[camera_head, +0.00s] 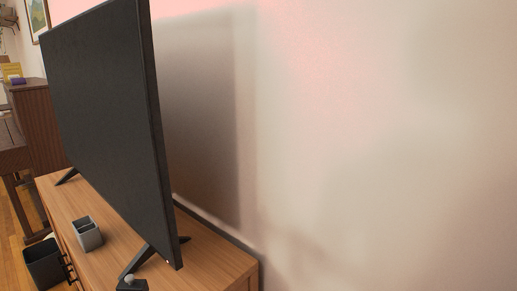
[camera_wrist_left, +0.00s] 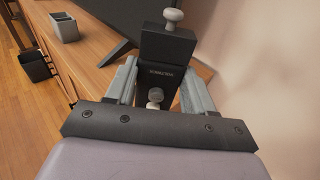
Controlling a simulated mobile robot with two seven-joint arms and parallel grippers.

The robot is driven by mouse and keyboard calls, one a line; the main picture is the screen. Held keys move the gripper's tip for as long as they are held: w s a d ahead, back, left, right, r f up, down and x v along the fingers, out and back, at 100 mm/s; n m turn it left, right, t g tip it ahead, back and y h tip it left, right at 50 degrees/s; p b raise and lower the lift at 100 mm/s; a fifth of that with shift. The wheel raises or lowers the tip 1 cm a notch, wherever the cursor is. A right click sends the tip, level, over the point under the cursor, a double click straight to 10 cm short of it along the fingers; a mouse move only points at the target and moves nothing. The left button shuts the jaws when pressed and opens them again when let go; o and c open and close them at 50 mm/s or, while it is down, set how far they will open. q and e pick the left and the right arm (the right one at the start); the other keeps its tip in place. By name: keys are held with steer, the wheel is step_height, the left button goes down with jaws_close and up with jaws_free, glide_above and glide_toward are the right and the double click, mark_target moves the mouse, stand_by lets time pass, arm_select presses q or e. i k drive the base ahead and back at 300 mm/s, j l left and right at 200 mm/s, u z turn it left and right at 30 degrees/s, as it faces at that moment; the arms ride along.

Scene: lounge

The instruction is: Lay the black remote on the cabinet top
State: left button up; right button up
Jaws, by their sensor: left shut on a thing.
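The black remote (camera_wrist_left: 166,48) is a dark block with pale round knobs, held between the fingers of my left gripper (camera_wrist_left: 158,76) in the left wrist view. Its end with a pale knob also shows at the bottom edge of the head view (camera_head: 132,284), near the TV's near foot. The wooden cabinet top (camera_head: 212,258) lies behind and around it in the picture; it also shows in the left wrist view (camera_wrist_left: 97,47). I cannot tell whether the remote touches the cabinet. My right gripper is in neither view.
A large black TV (camera_head: 110,120) stands on the cabinet on splayed feet, close to the wall (camera_head: 380,150). A grey open holder (camera_head: 88,236) sits left of the near foot. A dark bin (camera_head: 44,265) is on the floor. Bare wood lies at the cabinet's right end.

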mark_target(70, 212)
steer(key=k, duration=0.2)
steer(key=i+j, duration=0.1)
steer(key=j, duration=0.25)
steer(key=i+j, duration=0.1)
steer(key=j, duration=0.2)
steer(key=j+z, duration=0.1)
steer(key=j, duration=0.25)
steer(key=j+z, duration=0.2)
steer(key=j, duration=0.5)
steer(key=j+z, duration=0.2)
steer(key=j, duration=0.5)
steer(key=j+z, duration=0.2)
steer(key=j, duration=0.5)
steer(key=k+j+z, duration=0.2)
steer(key=j, duration=0.5)
